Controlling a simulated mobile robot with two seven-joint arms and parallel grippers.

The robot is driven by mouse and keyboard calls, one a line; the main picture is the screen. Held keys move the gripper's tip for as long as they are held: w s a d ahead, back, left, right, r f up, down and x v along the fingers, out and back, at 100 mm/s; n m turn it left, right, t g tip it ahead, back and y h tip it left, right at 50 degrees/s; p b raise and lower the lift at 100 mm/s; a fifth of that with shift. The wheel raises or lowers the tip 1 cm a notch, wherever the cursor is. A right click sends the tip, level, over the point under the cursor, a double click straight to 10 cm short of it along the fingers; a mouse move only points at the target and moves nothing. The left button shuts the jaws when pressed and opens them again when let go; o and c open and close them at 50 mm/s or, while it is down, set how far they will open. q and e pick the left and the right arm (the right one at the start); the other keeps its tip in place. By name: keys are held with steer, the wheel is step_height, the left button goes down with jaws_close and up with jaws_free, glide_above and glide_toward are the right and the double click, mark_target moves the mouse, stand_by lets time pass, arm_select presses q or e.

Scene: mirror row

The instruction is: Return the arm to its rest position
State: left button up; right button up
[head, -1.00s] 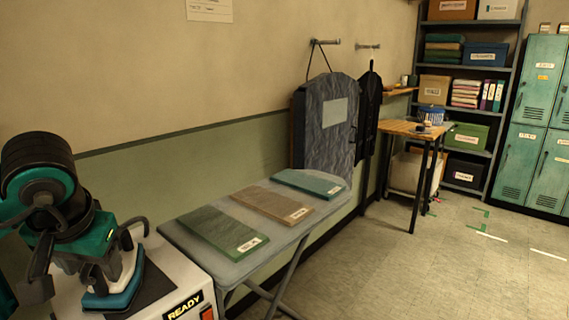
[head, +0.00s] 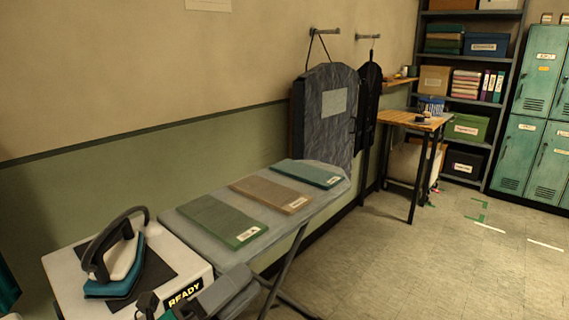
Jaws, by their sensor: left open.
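My left gripper (head: 196,303) shows at the bottom edge, in front of the white station (head: 72,267) with the READY label. It is open, partly cut off by the frame, and I see nothing between its fingers. A clothes iron (head: 124,258) with a dark looped handle and a teal lower part rests on the dark pad of the station, apart from the gripper. My right gripper is not in view.
An ironing board (head: 283,222) with several flat folded cloths stands beside the station. A dark grey padded garment bag (head: 325,120) hangs on the wall behind it. A wooden side table (head: 413,122), shelves and teal lockers stand farther back. The floor at right is clear.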

arm_select(q)
steer(key=s+a+f+n+t+y, duration=0.1)
steer(key=a+f+n+y, duration=0.3)
steer(key=f+n+y, duration=0.45)
steer(key=a+f+n+t+y, duration=0.1)
steer(key=a+f+n+y, duration=0.35)
steer(key=f+n, duration=0.65)
steer(key=s+a+f+n+g+y, duration=0.2)
steer(key=s+f+n+g, duration=0.3)
steer(key=s+f+n, duration=0.4)
steer(key=shift+s+a+f+n+y, duration=0.2)
steer(key=shift+a+f+n+y, duration=0.1)
steer(key=shift+f+n+y, duration=0.25)
steer(key=shift+c, duration=0.2)
